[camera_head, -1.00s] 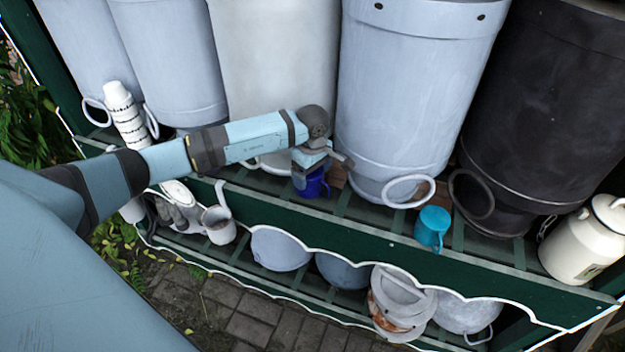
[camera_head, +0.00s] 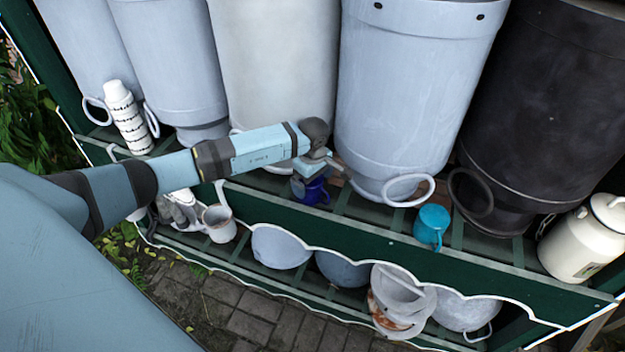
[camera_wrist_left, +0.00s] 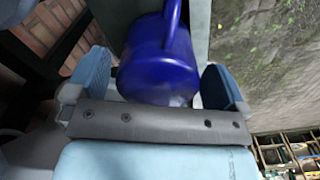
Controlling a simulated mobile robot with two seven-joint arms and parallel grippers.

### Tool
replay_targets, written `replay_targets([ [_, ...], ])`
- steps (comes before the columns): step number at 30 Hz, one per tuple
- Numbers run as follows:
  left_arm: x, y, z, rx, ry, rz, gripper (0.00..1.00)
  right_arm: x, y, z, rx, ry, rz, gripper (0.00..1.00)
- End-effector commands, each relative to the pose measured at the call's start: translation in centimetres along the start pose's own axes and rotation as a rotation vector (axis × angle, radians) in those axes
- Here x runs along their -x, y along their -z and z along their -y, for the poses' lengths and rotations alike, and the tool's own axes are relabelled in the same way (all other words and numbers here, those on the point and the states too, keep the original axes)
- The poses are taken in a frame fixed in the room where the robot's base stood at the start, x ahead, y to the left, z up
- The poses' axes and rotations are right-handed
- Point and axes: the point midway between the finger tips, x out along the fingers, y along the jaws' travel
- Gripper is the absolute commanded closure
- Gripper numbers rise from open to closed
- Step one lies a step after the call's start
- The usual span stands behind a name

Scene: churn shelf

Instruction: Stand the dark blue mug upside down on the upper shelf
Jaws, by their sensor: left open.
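The dark blue mug (camera_head: 311,192) is at the upper shelf (camera_head: 372,208), in front of the large pale churns, with its handle to the right in the head view. My left gripper (camera_head: 313,168) is right above it and hides its upper part. In the left wrist view the mug (camera_wrist_left: 158,62) lies between the two spread fingers, with a smooth, closed, rounded end toward the palm and its handle pointing away. A small gap shows beside the right finger; contact on the left side is hard to tell. My right gripper is not in view.
A turquoise mug (camera_head: 432,226) stands to the right on the upper shelf. Large churns (camera_head: 405,90) fill the back, with ring handles hanging low. Pots and bowls (camera_head: 280,247) sit on the lower shelf.

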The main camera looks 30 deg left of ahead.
Motion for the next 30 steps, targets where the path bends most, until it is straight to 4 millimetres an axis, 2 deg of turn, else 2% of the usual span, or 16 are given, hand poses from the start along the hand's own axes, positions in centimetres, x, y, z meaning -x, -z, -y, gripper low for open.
replay_targets([
  [5,2.4,0.1,-0.1,0.000,-0.005,-0.001,0.00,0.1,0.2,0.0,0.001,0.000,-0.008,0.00],
  [12,7.6,0.1,-0.1,-0.001,-0.005,-0.001,0.00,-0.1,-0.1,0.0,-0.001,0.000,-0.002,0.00],
  [18,10.9,0.1,-0.1,0.000,-0.002,-0.001,0.00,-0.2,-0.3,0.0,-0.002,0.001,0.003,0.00],
  [23,12.0,0.0,0.0,-0.001,-0.001,0.000,0.00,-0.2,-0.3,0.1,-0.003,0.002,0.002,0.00],
  [30,12.2,0.0,0.0,0.000,0.000,0.000,0.00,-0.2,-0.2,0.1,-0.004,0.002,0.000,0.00],
])
